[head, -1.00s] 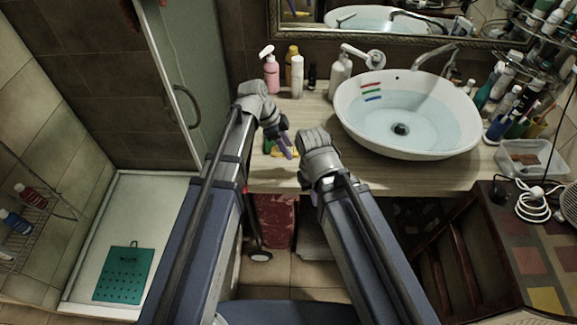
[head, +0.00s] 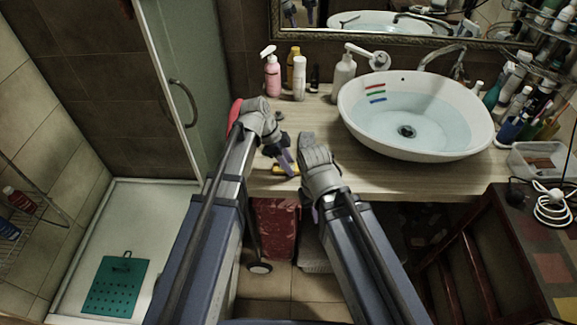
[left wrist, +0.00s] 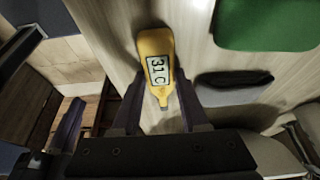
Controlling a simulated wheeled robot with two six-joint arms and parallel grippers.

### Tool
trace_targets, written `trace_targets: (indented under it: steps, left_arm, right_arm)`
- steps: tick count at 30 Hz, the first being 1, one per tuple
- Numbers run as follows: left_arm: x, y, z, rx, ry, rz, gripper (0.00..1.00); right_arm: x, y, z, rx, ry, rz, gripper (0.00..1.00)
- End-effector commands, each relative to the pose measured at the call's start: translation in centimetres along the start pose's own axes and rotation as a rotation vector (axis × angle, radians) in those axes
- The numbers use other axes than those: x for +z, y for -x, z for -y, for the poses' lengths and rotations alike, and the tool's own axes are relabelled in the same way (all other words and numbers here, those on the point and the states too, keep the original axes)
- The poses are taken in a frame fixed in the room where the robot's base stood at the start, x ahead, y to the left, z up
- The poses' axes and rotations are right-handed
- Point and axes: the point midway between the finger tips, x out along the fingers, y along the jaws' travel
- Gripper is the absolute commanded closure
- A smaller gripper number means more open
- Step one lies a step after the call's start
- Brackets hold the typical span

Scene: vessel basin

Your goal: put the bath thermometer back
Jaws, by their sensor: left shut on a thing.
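The bath thermometer is a yellow, bottle-shaped float with a small display reading "31C" (left wrist: 158,65) in the left wrist view. In the head view only a yellow bit of it (head: 286,170) shows by my left fingertips. My left gripper (left wrist: 160,88) is shut on it, one dark purple finger on each side, over the wooden counter. In the head view my left gripper (head: 284,160) points down near the counter's front edge. My right gripper (head: 307,140) is just right of it; its finger opening is hidden.
A white basin (head: 350,115) of water with red, green and blue stripes stands right on the counter (head: 385,178). Pink, yellow and white bottles (head: 273,78) stand at the back. A green thing (left wrist: 268,22) and a dark grey thing (left wrist: 233,86) lie beside the thermometer.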

Motion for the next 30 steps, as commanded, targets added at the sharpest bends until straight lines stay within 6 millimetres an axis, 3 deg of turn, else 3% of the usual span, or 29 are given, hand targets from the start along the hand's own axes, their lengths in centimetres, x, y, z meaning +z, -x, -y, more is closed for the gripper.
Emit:
trace_targets:
  steps: [5, 6, 14, 23, 30]
  left_arm:
    - [0.1, -0.2, 0.0, 0.0, 0.0, 0.0, 1.0]
    - [0.1, -0.3, 0.0, 0.0, 0.0, 0.0, 0.55]
    - [0.1, -0.2, 0.0, 0.0, 0.0, 0.0, 0.26]
    - [0.0, -0.1, 0.0, 0.0, 0.0, 0.0, 0.26]
    - [-0.2, 1.3, 0.0, 0.0, 0.0, 0.0, 0.26]
  right_arm:
    - [0.0, -0.3, 0.0, 0.0, 0.0, 0.0, 1.0]
    - [0.0, -0.3, 0.0, 0.0, 0.0, 0.0, 1.0]
    - [0.0, -0.2, 0.0, 0.0, 0.0, 0.0, 1.0]
    - [0.0, -0.1, 0.0, 0.0, 0.0, 0.0, 1.0]
    - [0.1, 1.3, -0.1, 0.0, 0.0, 0.0, 1.0]
